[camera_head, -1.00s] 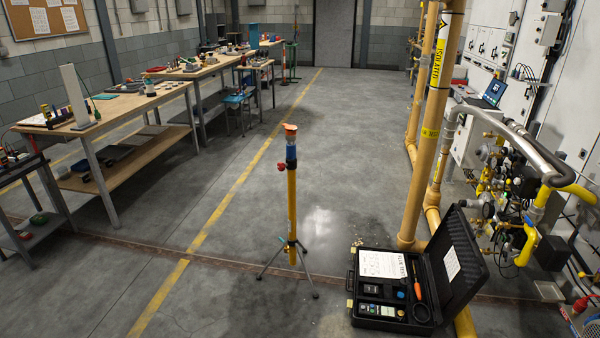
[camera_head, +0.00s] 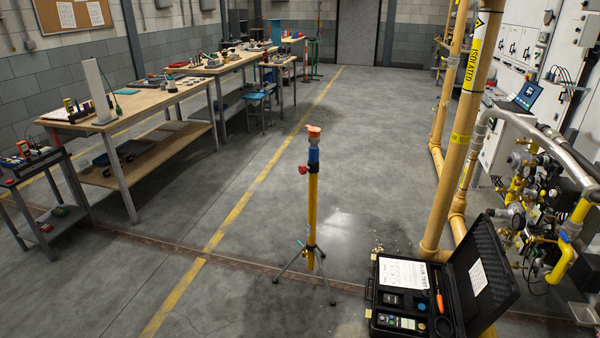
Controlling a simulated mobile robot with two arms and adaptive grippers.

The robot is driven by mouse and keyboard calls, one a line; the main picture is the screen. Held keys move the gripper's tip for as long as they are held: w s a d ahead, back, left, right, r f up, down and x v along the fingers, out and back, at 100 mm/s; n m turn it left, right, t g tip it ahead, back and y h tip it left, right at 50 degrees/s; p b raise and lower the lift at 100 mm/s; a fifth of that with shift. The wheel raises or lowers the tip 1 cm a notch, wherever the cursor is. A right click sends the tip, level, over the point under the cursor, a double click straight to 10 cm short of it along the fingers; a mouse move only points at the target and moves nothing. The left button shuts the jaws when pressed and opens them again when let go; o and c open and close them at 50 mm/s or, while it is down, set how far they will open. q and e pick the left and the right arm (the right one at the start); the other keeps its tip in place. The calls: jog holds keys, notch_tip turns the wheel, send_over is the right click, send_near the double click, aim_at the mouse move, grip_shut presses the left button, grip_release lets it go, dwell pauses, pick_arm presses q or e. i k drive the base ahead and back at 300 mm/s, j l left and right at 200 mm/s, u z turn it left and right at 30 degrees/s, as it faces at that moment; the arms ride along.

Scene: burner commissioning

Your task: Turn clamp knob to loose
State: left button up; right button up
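A yellow tripod stand (camera_head: 312,205) stands upright on the floor near the middle of the view, on thin grey legs. A red clamp knob (camera_head: 303,170) sticks out from the left side of its column, just below a blue collar (camera_head: 313,155). An orange head (camera_head: 314,131) tops the stand. The knob is small here, and I cannot tell whether it is tight or loose. Neither of my grippers is in view.
An open black case (camera_head: 400,325) with tools lies on the floor to the right of the stand. Yellow pipes (camera_head: 458,150) rise behind it. Workbenches (camera_head: 150,105) line the left side. The floor around the stand's left side (camera_head: 240,275) is clear.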

aim_at(302, 170)
jog(key=i+j+z, duration=0.15)
jog(key=i+j, duration=0.4)
jog(key=i+j+z, duration=0.1)
jog(key=i+j, duration=0.4)
jog(key=j, duration=0.15)
